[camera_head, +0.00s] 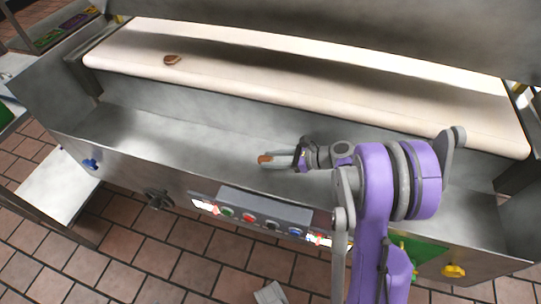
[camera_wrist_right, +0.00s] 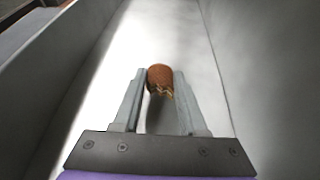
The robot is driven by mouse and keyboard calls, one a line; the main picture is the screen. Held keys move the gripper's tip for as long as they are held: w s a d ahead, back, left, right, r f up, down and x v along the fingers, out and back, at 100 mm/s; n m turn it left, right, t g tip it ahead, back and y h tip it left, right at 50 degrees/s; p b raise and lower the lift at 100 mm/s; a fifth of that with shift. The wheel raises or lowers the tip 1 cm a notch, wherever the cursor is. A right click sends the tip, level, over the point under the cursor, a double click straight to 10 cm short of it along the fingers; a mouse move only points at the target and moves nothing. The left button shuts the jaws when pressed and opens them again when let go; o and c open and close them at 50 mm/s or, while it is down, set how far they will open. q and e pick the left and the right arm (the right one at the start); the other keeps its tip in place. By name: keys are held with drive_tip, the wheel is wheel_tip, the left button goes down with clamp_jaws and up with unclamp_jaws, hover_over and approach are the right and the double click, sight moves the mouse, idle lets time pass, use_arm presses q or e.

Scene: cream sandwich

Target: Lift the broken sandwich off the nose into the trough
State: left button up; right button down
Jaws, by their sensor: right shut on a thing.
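My right gripper (camera_head: 278,161) is over the grey metal trough (camera_head: 205,135) in front of the belt. It is shut on a brown piece of sandwich (camera_head: 264,159). In the right wrist view the brown sandwich piece (camera_wrist_right: 160,77) sits between the fingertips of the right gripper (camera_wrist_right: 159,85), with a jagged edge toward me. I cannot tell whether the piece touches the trough floor. Another brown sandwich piece (camera_head: 172,60) lies on the cream belt's nose (camera_head: 300,83), at the left. My left gripper is not in view.
The trough's front wall carries a panel of buttons (camera_head: 265,208), a blue knob (camera_head: 90,164) and a yellow knob (camera_head: 453,271). A dark handwheel (camera_head: 158,199) sticks out at the front left. The left part of the trough is bare.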

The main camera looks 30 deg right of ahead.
drive_tip(key=shift+f, duration=0.55)
drive_tip(key=shift+c, duration=1.8)
unclamp_jaws()
drive_tip(key=p+v, duration=0.1)
drive_tip(key=v, duration=1)
drive_tip(key=shift+r, duration=0.15)
drive_tip(key=shift+w+a, duration=0.1)
